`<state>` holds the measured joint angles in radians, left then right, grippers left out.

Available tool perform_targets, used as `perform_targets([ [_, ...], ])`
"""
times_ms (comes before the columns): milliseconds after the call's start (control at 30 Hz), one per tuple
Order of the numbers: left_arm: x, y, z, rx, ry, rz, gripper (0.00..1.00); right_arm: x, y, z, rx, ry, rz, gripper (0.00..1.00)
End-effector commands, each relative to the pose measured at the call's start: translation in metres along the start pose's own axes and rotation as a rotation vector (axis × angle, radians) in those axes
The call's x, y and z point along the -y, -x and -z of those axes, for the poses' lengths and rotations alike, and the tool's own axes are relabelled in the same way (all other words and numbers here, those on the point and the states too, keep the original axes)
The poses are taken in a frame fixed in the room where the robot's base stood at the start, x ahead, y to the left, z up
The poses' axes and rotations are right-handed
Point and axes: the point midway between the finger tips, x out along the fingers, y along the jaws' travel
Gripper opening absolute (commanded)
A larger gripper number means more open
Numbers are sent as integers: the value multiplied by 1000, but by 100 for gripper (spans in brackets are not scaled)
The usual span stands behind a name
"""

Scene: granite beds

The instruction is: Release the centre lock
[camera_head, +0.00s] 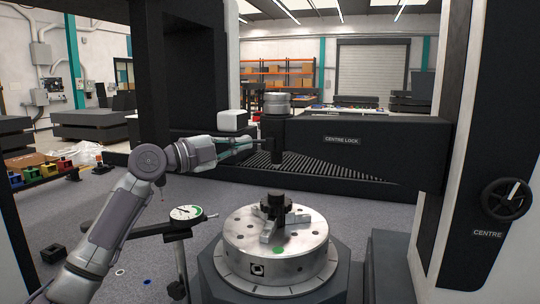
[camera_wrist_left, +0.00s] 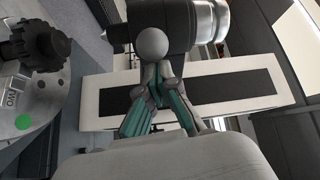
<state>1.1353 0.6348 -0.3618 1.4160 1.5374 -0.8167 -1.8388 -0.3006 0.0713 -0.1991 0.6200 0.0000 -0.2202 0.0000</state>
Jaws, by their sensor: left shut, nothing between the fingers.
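A black horizontal arm (camera_head: 385,148) carries the label "CENTRE LOCK" (camera_head: 342,140). A black vertical spindle (camera_head: 277,150) hangs at its left end under a round metal cap (camera_head: 277,103). My left gripper (camera_head: 252,146) reaches in from the left and points at this spindle. In the left wrist view its teal-padded fingers (camera_wrist_left: 157,80) are shut and empty. A grey ball (camera_wrist_left: 152,45) sits right at the fingertips; whether they touch it I cannot tell. What the ball is fixed to is mostly hidden. My right gripper is out of view.
Below stands a round metal table (camera_head: 275,250) with a black-topped clamp (camera_head: 274,215), also at left in the wrist view. A dial gauge (camera_head: 186,213) stands beside it, under my left arm. A handwheel marked "CENTRE" (camera_head: 507,199) is on the right column.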

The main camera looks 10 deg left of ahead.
Motion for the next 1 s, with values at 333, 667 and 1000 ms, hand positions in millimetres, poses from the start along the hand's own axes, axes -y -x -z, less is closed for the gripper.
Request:
perform_targets([
  [333,3,-2,-16,16,1,6,0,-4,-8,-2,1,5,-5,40],
  [667,4,-2,-24,24,0,5,0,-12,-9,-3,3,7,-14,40],
  [1000,4,-2,-25,26,0,6,0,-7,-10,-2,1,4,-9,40],
])
